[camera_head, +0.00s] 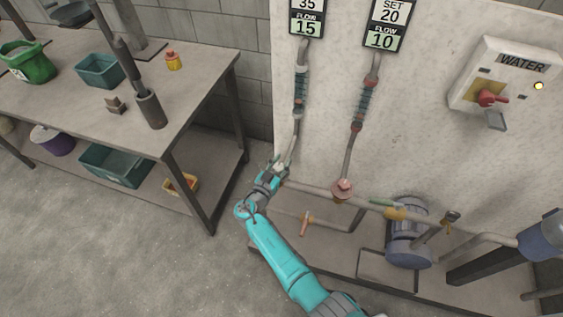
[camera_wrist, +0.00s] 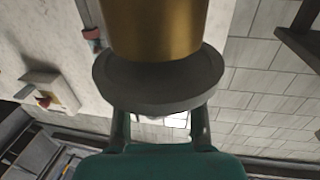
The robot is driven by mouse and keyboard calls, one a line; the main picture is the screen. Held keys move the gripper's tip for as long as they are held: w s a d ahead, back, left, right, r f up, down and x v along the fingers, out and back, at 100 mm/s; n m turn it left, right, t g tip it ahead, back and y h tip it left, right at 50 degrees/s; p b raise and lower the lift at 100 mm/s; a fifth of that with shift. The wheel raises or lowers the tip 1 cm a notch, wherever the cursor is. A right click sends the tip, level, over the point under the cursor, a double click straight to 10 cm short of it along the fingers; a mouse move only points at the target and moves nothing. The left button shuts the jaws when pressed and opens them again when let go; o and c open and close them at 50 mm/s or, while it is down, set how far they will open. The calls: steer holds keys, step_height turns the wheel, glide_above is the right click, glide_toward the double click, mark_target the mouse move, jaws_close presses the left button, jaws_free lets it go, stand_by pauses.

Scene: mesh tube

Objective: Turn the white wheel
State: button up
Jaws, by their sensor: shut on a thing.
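My gripper (camera_head: 273,171) is at the lower end of the left hanging pipe, at the end of my teal arm. It is shut on the white wheel, which is mostly hidden by the fingers in the head view. In the wrist view the two dark fingers (camera_wrist: 161,125) reach up on either side of a round disc (camera_wrist: 158,88), which looks grey in shade, with a brass-coloured cylinder (camera_wrist: 155,28) above it. I take this disc to be the wheel. Its turn angle cannot be told.
A reddish wheel (camera_head: 342,188) sits at the foot of the right hanging pipe (camera_head: 362,105). A pump (camera_head: 408,235) and pipes stand to the right. A WATER box (camera_head: 505,78) with a red handle is on the wall. A workbench (camera_head: 190,100) with bins stands at left.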

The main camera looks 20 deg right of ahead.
steer(key=n+t+y, duration=0.2)
steer(key=y, duration=0.1)
steer(key=n+t+y, duration=0.1)
steer(key=n+y, duration=0.1)
steer(key=shift+a+f+t, duration=0.1)
steer(key=shift+a+t, duration=0.15)
steer(key=shift+t, duration=0.15)
steer(key=shift+w+a+n+t+y, duration=0.1)
steer(key=shift+n+t+y, duration=0.1)
steer(key=shift+n+y, duration=0.45)
steer(key=shift+w+a+n+t+y, duration=0.1)
steer(key=shift+a+n+t+y, duration=0.2)
steer(key=shift+y, duration=0.6)
steer(key=shift+d+n+t+y, duration=0.1)
steer(key=shift+n+y, duration=0.45)
steer(key=shift+y, duration=0.2)
steer(key=shift+a+n+y, duration=0.15)
steer(key=shift+n+y, duration=0.25)
steer(key=shift+y, duration=0.2)
steer(key=o, duration=1)
steer(key=s+a, duration=0.1)
steer(key=s, duration=1.1)
steer(key=shift+a, duration=0.2)
